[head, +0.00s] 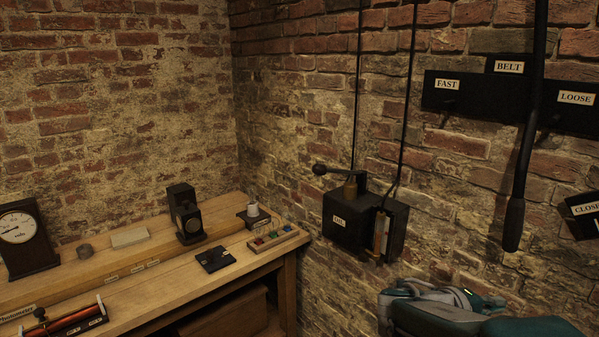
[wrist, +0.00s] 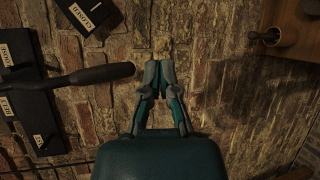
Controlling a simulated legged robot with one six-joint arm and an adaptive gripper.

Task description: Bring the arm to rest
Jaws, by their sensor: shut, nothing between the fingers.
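My gripper (wrist: 158,66) is in the middle of the wrist view, its teal and grey fingers drawn together at the tips with nothing between them. It points at the brick wall and touches nothing that I can see. In the head view my teal and grey arm is folded low at the bottom right, in front of the wall; the fingertips are hard to make out there.
A black lever (head: 515,215) hangs at the right, near black plates labelled FAST (head: 446,86) and LOOSE (head: 574,98). A black oil box (head: 350,217) is on the wall left of my arm. A wooden bench (head: 150,297) with instruments stands farther left.

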